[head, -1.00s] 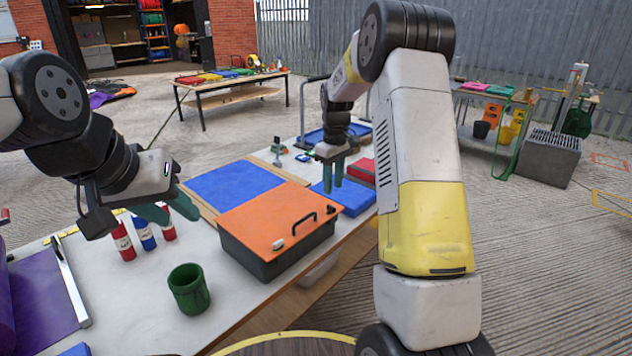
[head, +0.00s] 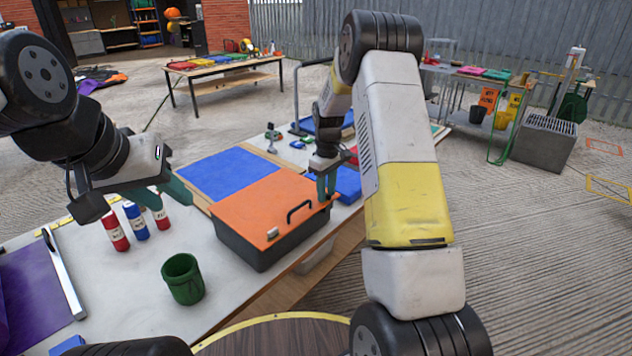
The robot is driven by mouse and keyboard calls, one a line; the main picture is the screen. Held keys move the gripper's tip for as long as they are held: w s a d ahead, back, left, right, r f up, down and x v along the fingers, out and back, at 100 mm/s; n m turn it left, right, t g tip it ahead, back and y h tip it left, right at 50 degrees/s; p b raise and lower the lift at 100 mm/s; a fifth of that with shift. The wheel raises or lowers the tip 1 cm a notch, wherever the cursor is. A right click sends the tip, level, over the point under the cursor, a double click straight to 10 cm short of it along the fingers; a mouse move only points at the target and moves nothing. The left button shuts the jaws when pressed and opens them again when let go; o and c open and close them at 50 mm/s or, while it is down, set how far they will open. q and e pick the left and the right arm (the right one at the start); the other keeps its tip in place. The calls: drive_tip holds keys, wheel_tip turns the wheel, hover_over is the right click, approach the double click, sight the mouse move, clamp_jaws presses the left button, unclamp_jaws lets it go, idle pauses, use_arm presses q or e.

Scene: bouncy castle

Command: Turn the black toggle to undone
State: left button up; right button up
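A dark grey box with an orange lid (head: 258,203) stands on the white-topped workbench. A black bar handle (head: 299,211) and a small pale catch (head: 272,233) sit near the lid's front edge. I cannot make out a separate black toggle; my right gripper covers part of the box's far right corner. My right gripper (head: 326,188) points down at that corner, its teal fingers slightly apart; I cannot tell whether they touch the box. My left gripper (head: 166,198) is open and empty, left of the box above the bottles.
A blue panel (head: 230,174) lies behind the box and a blue case (head: 347,183) to its right. Red and blue bottles (head: 136,222) and a green cup (head: 183,279) stand on the left. Bare bench top (head: 225,290) lies in front of the box.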

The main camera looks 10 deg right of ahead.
clamp_jaws()
drive_tip(key=m, duration=0.4)
drive_tip(key=shift+m, duration=0.4)
drive_tip(key=m, duration=0.4)
drive_tip(key=shift+m, duration=0.3)
drive_tip(key=m, duration=0.4)
drive_tip(key=shift+m, duration=2.3)
drive_tip(key=shift+r, duration=0.1)
